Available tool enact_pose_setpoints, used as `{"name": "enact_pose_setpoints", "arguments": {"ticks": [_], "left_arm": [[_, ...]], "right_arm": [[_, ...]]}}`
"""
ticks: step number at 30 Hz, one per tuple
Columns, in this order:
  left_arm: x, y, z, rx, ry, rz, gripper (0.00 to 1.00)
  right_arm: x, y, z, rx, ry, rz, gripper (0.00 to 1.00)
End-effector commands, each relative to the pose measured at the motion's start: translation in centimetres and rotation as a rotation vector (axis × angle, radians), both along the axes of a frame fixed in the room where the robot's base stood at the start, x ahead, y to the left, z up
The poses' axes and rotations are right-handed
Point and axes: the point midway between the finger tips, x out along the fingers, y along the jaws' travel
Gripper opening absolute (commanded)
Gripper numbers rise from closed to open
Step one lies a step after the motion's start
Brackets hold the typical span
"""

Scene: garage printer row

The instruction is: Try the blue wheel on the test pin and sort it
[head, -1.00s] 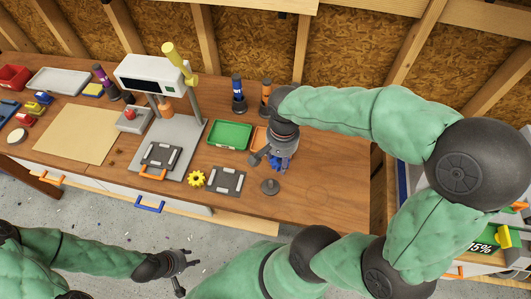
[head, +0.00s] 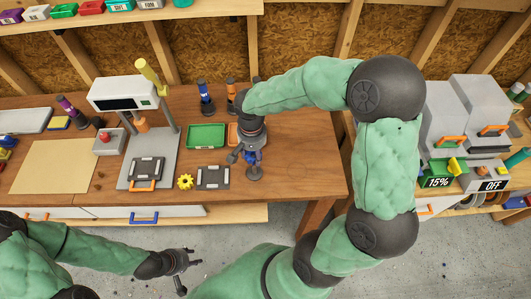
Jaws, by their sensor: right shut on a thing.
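My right gripper (head: 246,153) points down over the right part of the workbench and is shut on the blue wheel (head: 252,158). Its fingers hide much of the wheel. The dark round base of the test pin (head: 254,174) shows just below the wheel. The wheel overlaps the pin in this view, and I cannot tell whether it is around the pin or above it. A green tray (head: 206,137) and an orange tray (head: 232,135), partly hidden by my arm, lie behind and left. My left gripper (head: 184,270) is open and empty in front of the bench.
A yellow gear (head: 185,182) lies beside a dark plate (head: 213,177), left of the pin. A grey printer (head: 122,95) stands further left. Blue and orange bottles stand at the back. The bench (head: 310,170) is clear to the right. More machines stand on the right bench.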

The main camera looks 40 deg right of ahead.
Motion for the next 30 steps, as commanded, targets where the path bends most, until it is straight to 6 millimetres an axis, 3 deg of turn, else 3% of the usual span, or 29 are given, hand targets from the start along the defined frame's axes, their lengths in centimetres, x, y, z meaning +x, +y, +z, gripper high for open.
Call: {"name": "enact_pose_setpoints", "arguments": {"ticks": [18,30], "left_arm": [[0.0,0.0,-0.2,0.0,0.0,0.0,0.4],[0.0,0.0,-2.6,0.0,0.0,0.0,0.4]], "right_arm": [[0.5,0.3,-0.4,0.001,-0.001,0.012,0.22],[0.5,0.3,-3.1,0.001,-0.001,0.012,0.22]]}}
